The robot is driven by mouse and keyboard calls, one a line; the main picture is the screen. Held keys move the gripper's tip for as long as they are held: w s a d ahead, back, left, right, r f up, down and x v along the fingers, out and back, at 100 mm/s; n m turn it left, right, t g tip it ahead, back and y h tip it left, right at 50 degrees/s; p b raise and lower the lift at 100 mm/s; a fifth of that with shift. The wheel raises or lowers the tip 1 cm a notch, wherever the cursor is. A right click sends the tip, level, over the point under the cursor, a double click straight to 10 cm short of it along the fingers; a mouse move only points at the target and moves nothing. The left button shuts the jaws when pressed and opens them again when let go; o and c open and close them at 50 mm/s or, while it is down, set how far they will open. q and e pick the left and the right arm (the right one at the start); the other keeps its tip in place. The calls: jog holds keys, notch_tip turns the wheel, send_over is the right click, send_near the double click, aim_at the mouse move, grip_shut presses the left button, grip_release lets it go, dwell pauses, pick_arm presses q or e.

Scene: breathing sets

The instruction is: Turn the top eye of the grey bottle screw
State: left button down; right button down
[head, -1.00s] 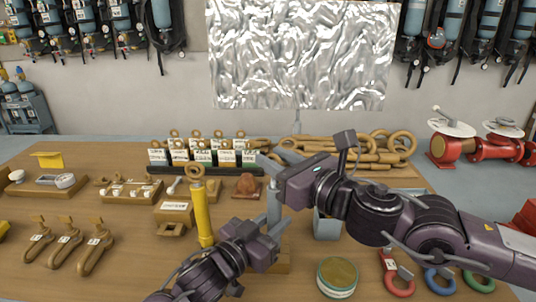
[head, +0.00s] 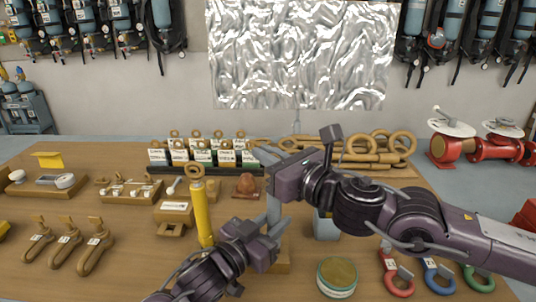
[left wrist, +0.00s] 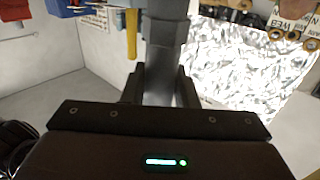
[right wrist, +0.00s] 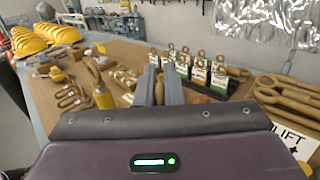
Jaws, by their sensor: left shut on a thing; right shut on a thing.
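The grey bottle screw (head: 273,207) stands upright near the middle of the bench. My left gripper (head: 272,238) is shut on its grey body, low down. That body (left wrist: 165,55) runs up between the fingers in the left wrist view. My right gripper (head: 270,165) is above, at the top of the bottle screw, and is shut on its top eye. The eye is mostly hidden by the fingers in the head view. In the right wrist view the fingers (right wrist: 161,88) close around a small grey part.
A yellow bottle screw (head: 202,215) stands just left of my grippers. A rack of labelled eye bolts (head: 205,155) and large brown shackles (head: 370,150) lie behind. A round tin (head: 337,277) and coloured shackles (head: 437,277) lie at the front right.

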jog(key=shift+y, duration=0.3)
jog(key=n+g+y, duration=0.1)
jog(key=n+g, duration=0.2)
jog(key=g, duration=0.1)
jog(key=s+n+g+y, duration=0.1)
jog(key=n+g+y, duration=0.1)
jog(key=n+g, duration=0.1)
jog(key=n+g+y, duration=0.2)
jog(key=n+g, duration=0.1)
jog(key=g, duration=0.3)
jog(key=shift+s+a+f, duration=0.15)
jog(key=shift+a, duration=0.15)
pick_arm(q)
jog(key=shift+r, duration=0.1)
pick_arm(e)
jog(key=shift+f+g, duration=0.15)
jog(key=shift+g, duration=0.15)
jog(key=c, duration=1.5)
grip_release()
jog(key=shift+r+n, duration=0.2)
jog(key=shift+n, duration=0.1)
jog(key=shift+c, duration=0.2)
jog(key=shift+d, duration=0.1)
jog(key=d, duration=1.2)
